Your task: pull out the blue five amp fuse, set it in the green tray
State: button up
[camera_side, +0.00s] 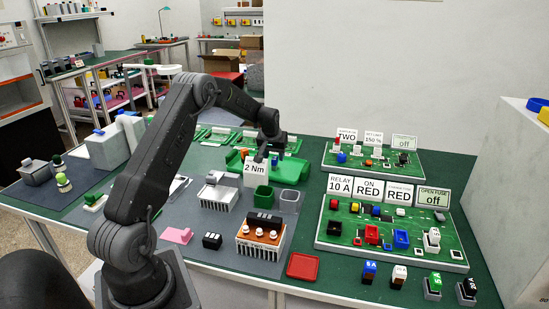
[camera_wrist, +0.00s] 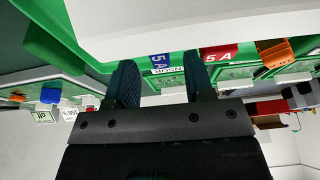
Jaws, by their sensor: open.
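In the wrist view, a blue fuse (camera_wrist: 160,62) marked 5 A shows in the gap between my fingertips, beside a green housing. My gripper (camera_wrist: 161,72) is open, one finger on each side of it in the picture; I cannot tell whether they touch it. A red piece (camera_wrist: 219,53) marked 5 A stands just right of the right finger. In the side view, my gripper (camera_side: 272,153) is low at the green block (camera_side: 291,170) behind the 2 Nm sign, and the fuse there is hidden. A small green tray (camera_side: 262,197) stands in front of that block.
An orange piece (camera_wrist: 275,53) stands farther right in the wrist view. In the side view, a grey bin (camera_side: 290,202) adjoins the green tray. A red tray (camera_side: 302,266) lies at the front. Another blue 5 A piece (camera_side: 369,270) stands front right, before the large green board (camera_side: 392,246).

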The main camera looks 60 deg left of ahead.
jog(key=v, duration=1.2)
jog(key=s+d+r+m, duration=0.2)
jog(key=d+r, duration=0.5)
jog(key=d, duration=0.4)
jog(key=s+d+r+m+t+h, duration=0.1)
jog(key=s+d+r, duration=0.15)
jog(key=d, duration=0.25)
jog(key=s+d+r+m+t, duration=0.1)
jog(key=s+d, duration=0.3)
jog(key=d, duration=0.2)
jog(key=s+d+f+m+h, duration=0.1)
jog(key=s+d+m, duration=0.1)
jog(key=s+d, duration=0.4)
jog(key=s+d+f+m, duration=0.1)
jog(key=s+d+m, duration=0.2)
jog(key=s+d, duration=0.4)
jog(key=s, duration=0.5)
jog(key=shift+d+t+h, duration=0.15)
jog(key=shift+t+h, duration=0.25)
